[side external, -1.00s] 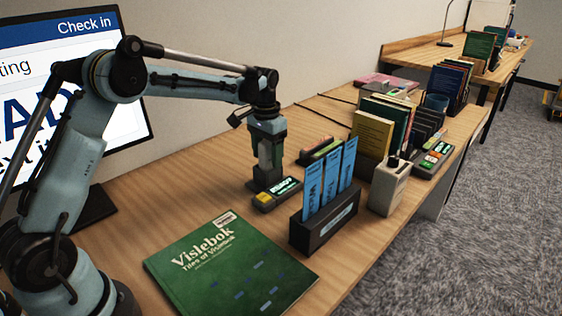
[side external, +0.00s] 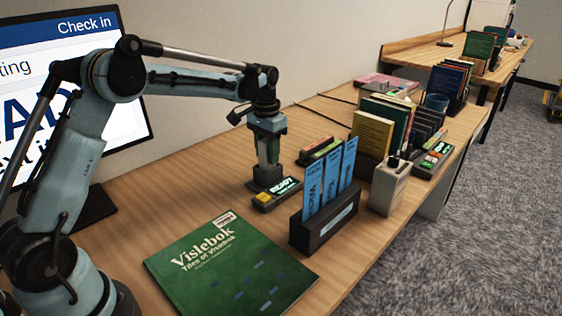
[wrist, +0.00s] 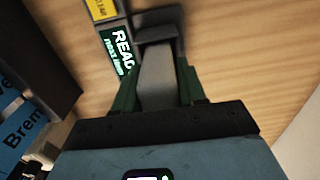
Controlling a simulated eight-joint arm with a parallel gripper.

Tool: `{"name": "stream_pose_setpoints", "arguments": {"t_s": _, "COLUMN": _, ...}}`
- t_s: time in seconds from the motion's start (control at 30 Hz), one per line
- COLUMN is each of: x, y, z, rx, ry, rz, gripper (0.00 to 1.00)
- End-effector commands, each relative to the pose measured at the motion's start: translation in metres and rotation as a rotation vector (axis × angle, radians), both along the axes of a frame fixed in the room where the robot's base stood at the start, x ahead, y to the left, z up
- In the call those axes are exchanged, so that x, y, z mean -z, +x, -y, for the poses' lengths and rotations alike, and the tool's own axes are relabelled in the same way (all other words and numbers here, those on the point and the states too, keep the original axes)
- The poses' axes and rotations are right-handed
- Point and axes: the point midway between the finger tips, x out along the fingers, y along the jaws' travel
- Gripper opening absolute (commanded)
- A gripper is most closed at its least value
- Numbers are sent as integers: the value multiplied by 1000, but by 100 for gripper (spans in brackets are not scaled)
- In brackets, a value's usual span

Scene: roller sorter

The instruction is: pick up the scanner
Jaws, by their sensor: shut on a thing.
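The scanner (side external: 266,177), as far as I can tell, is the grey piece with a dark, wider end under my gripper (side external: 268,152) in the side external view. In the wrist view, the grey body of the scanner (wrist: 156,78) sits between the two green fingers of my gripper (wrist: 157,92), which are shut on it. Its dark end points away from the wrist. A low dark box with a yellow button and a lit READY screen (side external: 285,186) is right beside the scanner. I cannot tell whether the scanner touches the table or that box.
A black holder (side external: 325,232) with blue cards stands close on the right. A green book (side external: 230,262) lies in front. A beige container (side external: 388,190) and upright books (side external: 372,135) stand farther right. A monitor (side external: 135,95) is behind my arm. Bare wood (side external: 160,200) lies left of the gripper.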

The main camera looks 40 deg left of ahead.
Motion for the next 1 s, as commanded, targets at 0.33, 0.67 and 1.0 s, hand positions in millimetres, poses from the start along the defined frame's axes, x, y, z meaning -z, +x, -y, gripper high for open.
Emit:
{"name": "stream_pose_setpoints", "arguments": {"t_s": 0.33, "x": -43, "y": 0, "z": 0, "rx": 0, "ry": 0, "rz": 0, "gripper": 7}}
{"name": "stream_pose_setpoints", "arguments": {"t_s": 0.67, "x": -83, "y": 0, "z": 0, "rx": 0, "ry": 0, "rz": 0, "gripper": 7}}
{"name": "stream_pose_setpoints", "arguments": {"t_s": 1.0, "x": -116, "y": -26, "z": 6, "rx": 0, "ry": 0, "rz": -1, "gripper": 7}}
